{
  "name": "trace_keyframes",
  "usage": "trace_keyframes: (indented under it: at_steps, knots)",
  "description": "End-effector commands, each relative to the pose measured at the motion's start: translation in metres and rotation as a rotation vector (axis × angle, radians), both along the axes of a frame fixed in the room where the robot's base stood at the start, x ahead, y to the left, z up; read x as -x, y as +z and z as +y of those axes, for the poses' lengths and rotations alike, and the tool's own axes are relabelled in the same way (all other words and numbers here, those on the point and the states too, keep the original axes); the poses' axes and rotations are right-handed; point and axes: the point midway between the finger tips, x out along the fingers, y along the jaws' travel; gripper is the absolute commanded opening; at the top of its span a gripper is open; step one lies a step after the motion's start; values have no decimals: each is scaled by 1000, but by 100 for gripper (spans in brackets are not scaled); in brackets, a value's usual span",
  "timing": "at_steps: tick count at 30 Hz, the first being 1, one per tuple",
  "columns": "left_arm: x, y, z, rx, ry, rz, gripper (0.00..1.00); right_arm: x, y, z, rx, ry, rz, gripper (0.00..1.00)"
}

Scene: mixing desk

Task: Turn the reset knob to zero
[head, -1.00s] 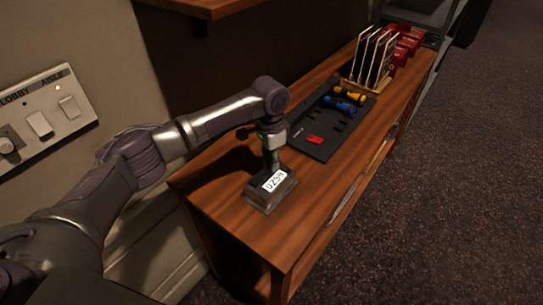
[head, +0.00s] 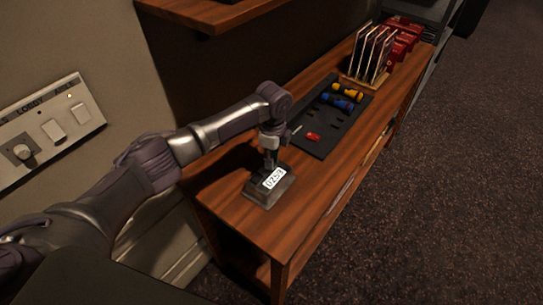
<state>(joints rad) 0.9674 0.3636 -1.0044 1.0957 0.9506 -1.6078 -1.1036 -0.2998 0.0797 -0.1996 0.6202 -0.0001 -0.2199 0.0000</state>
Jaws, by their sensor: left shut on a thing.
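A small grey counter box (head: 267,194) with a sloped white display (head: 273,178) stands near the front end of the wooden desk. The display seems to read 0259, though the last digit is hard to make out. My left gripper (head: 269,160) points down at the back of the box, directly behind the display. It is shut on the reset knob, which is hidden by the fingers. My right gripper is not in view.
A black tray (head: 312,145) with blue and yellow torches (head: 343,104) and a red item (head: 313,137) lies behind the counter. A rack of upright panels (head: 370,55) stands farther back. A wall switch plate (head: 50,130) is at left, and a shelf (head: 215,12) overhangs above.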

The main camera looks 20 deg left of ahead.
Motion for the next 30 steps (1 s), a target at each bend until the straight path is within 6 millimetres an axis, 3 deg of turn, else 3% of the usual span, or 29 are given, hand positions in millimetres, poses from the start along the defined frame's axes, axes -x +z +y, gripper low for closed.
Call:
trace_keyframes:
  at_steps: [18,30]
  knots:
    - [0,1,-1,2,-569,-2,0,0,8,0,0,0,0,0]
    - [0,1,-2,3,-805,-3,0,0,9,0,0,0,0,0]
